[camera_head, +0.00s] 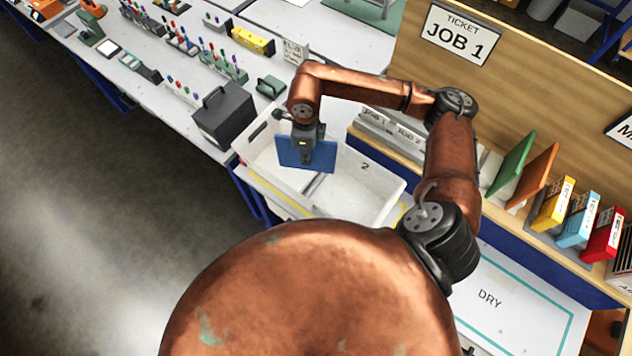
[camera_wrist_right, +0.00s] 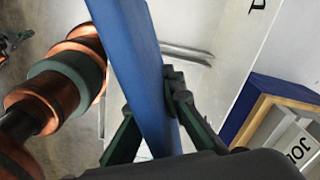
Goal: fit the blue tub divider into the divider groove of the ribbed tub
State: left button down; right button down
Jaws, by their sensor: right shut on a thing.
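The blue tub divider (camera_head: 307,153) is a flat blue panel. My right gripper (camera_head: 305,142) is shut on its upper edge and holds it upright over the white ribbed tub (camera_head: 375,184). In the right wrist view the divider (camera_wrist_right: 145,65) runs between the two dark fingers of the gripper (camera_wrist_right: 155,125). The divider groove (camera_head: 315,184) shows as a grey strip across the tub floor, below the panel and partly hidden by it. It also shows in the wrist view (camera_wrist_right: 186,53), apart from the divider there.
A dark box with a handle (camera_head: 224,115) stands just left of the tub. A wooden board (camera_head: 520,100) with labelled signs rises behind, with green and orange panels beside coloured boxes. A white DRY mat (camera_head: 520,300) lies at lower right. Racks of pens fill the far left table.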

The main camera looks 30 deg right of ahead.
aim_at(316, 159)
jog(key=m, duration=0.3)
jog(key=f+m, duration=0.1)
jog(key=m, duration=0.1)
jog(key=shift+d, duration=0.35)
jog(key=f+m, duration=0.1)
jog(key=m, duration=0.3)
jog(key=d+f+m, duration=0.1)
jog(key=m, duration=0.3)
jog(key=f+m+p, duration=0.1)
jog(key=m, duration=0.3)
jog(key=shift+w+d+m, duration=0.2)
jog(key=shift+d+m, duration=0.1)
jog(key=shift+d, duration=0.1)
jog(key=f+m, duration=0.2)
jog(key=f, duration=0.1)
jog(key=f+m+p, duration=0.1)
jog(key=f+m, duration=0.1)
jog(key=f, duration=0.2)
jog(key=f+m, duration=0.2)
jog(key=f, duration=0.1)
jog(key=shift+d+f, duration=0.35)
jog(key=shift+d, duration=0.05)
jog(key=shift+f, duration=0.35)
